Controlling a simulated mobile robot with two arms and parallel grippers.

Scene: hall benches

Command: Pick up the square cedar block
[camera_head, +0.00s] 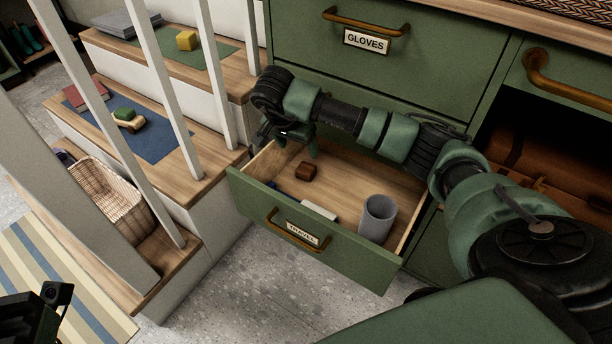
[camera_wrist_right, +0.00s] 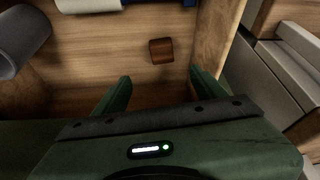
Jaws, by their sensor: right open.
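The square cedar block (camera_head: 306,171) is a small reddish-brown cube lying on the floor of the open drawer labelled TRAVEL (camera_head: 350,262). In the right wrist view the block (camera_wrist_right: 161,50) lies beyond the fingertips, between their lines, with bare drawer floor around it. My right gripper (camera_head: 292,148) is over the back left part of the drawer, open and empty. Its two green fingers also show in the wrist view (camera_wrist_right: 164,84), apart from the block. My left gripper's fingers are not visible.
A grey cup (camera_head: 377,218) and a whitish bar (camera_head: 319,210) lie near the drawer front. A dark blue item sits by the drawer's left side. Stair posts (camera_head: 165,80) stand to the left. The GLOVES drawer (camera_head: 395,60) above is shut.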

